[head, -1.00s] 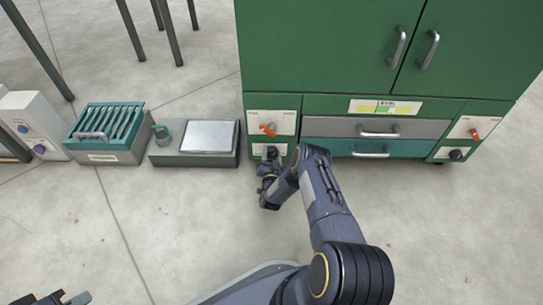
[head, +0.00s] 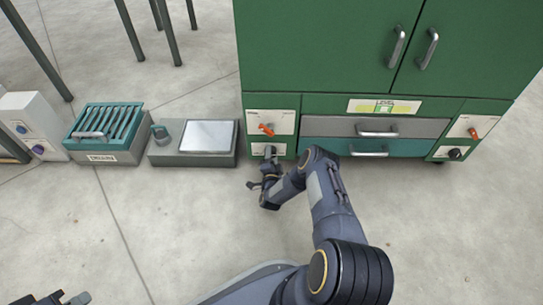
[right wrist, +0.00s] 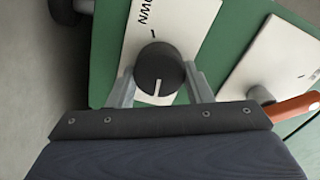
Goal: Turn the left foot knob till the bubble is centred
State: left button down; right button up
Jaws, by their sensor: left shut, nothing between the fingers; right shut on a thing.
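The green cabinet carries a level gauge (head: 384,107) with a yellow-green window on its front; the bubble is too small to place surely. The left foot knob (right wrist: 160,70) is round and black with a white pointer line, on a white plate at the cabinet's lower left. In the right wrist view its pointer aims toward the gripper's palm. My right gripper (head: 268,158) is at this knob, its two fingers on either side, shut on it; in the head view it mostly hides the knob. My left gripper (head: 62,299) is shut and empty at the bottom left, far from the cabinet.
An orange lever (head: 267,129) sits just above the knob, and also shows close by in the right wrist view (right wrist: 295,107). The right foot knob (head: 455,154) is at the cabinet's lower right. A grey box with a plate (head: 207,137) and a teal rack (head: 106,130) stand left.

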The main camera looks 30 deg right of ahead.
jog(key=shift+s+f, duration=0.1)
dwell(0.4)
jog(key=o, duration=1)
jog(key=p+v, duration=0.3)
jog(key=v, duration=0.4)
jog(key=shift+s+a, duration=0.2)
jog(key=shift+s, duration=0.15)
